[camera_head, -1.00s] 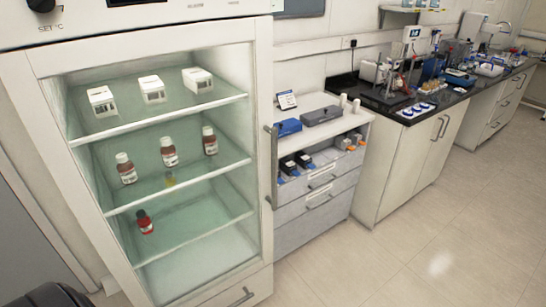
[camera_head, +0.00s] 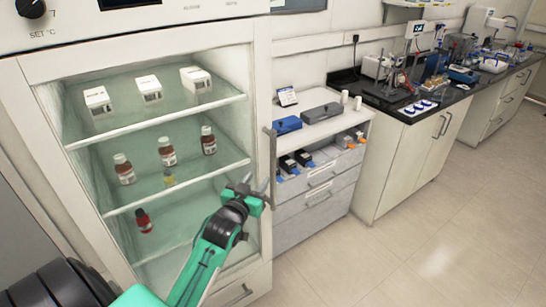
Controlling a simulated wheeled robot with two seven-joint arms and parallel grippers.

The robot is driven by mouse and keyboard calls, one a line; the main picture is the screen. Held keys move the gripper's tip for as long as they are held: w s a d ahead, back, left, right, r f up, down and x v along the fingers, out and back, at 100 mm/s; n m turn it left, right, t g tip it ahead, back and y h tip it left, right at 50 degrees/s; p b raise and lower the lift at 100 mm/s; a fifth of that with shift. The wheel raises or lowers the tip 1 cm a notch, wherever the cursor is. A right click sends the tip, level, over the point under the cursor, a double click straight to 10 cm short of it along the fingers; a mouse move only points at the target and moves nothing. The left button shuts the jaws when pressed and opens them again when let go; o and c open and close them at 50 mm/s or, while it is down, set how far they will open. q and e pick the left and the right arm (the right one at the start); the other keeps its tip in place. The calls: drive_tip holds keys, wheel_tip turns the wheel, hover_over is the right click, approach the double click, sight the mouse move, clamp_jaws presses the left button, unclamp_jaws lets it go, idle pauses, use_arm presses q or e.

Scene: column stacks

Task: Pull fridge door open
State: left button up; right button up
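The fridge (camera_head: 262,90) stands at the left with a white-framed glass door. The door looks shut. Its vertical grey handle (camera_head: 273,150) is on the door's right edge. My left gripper (camera_head: 257,182) is in front of the door's lower right part, beside the handle's lower end. Its two fingers are apart and nothing shows between them. I cannot tell whether it touches the handle. My green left arm hides part of the lower glass. My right gripper is not in view.
White boxes (camera_head: 150,86), brown bottles (camera_head: 167,151) and a red-capped bottle (camera_head: 144,220) stand on the fridge shelves. A drawer cabinet (camera_head: 315,207) stands close on the right, with a black-topped counter (camera_head: 455,108) beyond. The floor (camera_head: 430,230) at right is clear.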

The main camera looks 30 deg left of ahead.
sight(272, 159)
use_arm(q)
drive_tip(key=w+p, duration=0.1)
drive_tip(key=w, duration=0.2)
drive_tip(key=w+a+p, duration=0.1)
drive_tip(key=w, duration=0.3)
drive_tip(key=w+a, duration=0.1)
drive_tip(key=w, duration=0.3)
drive_tip(key=shift+w+a+p, duration=0.1)
drive_tip(key=shift+w+p, duration=0.05)
drive_tip(key=shift+p, duration=0.25)
drive_tip(key=shift+w+a, duration=0.1)
drive_tip(key=shift+w, duration=0.5)
drive_tip(key=shift+c, duration=0.2)
clamp_jaws()
